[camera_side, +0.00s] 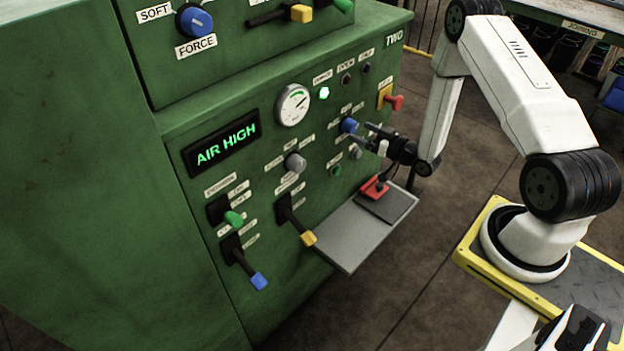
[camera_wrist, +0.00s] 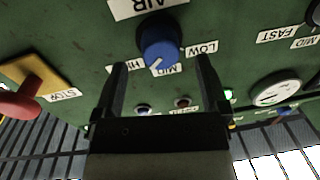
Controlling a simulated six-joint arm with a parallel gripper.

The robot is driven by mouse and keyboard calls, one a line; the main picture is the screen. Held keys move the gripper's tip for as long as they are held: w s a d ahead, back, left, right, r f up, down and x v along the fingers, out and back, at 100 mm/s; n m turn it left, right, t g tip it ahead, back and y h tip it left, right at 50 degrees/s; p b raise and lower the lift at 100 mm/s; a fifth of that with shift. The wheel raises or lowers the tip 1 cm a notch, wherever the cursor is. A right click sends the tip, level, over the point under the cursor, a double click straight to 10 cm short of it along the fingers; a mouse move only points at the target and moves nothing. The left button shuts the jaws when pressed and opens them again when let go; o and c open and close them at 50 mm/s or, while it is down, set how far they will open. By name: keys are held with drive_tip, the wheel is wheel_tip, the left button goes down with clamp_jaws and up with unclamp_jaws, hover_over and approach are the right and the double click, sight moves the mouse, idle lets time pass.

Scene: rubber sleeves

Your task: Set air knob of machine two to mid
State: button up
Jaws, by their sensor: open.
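The blue air knob (camera_side: 349,125) is on the green front of machine two. In the wrist view the blue knob (camera_wrist: 158,42) sits under the AIR label (camera_wrist: 147,7), with HI, MID and LOW labels around it. Its white pointer mark points down-left, towards the side between HI and MID. The display (camera_side: 221,143) reads AIR HIGH. My gripper (camera_side: 371,136) is open and empty, close in front of the knob. In the wrist view the fingers of my gripper (camera_wrist: 161,62) are spread to either side of the knob's lower edge, with visible gaps; contact is not seen.
A red stop control (camera_side: 395,102) on a yellow plate is right of the knob. A grey knob (camera_side: 295,163) and several levers, such as the yellow-tipped one (camera_side: 308,238), are to the left. A grey shelf (camera_side: 345,245) with a red-topped item (camera_side: 375,187) juts out below.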

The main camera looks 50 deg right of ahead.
drive_tip(key=shift+w+a, duration=0.1)
drive_tip(key=shift+w, duration=1.25)
clamp_jaws()
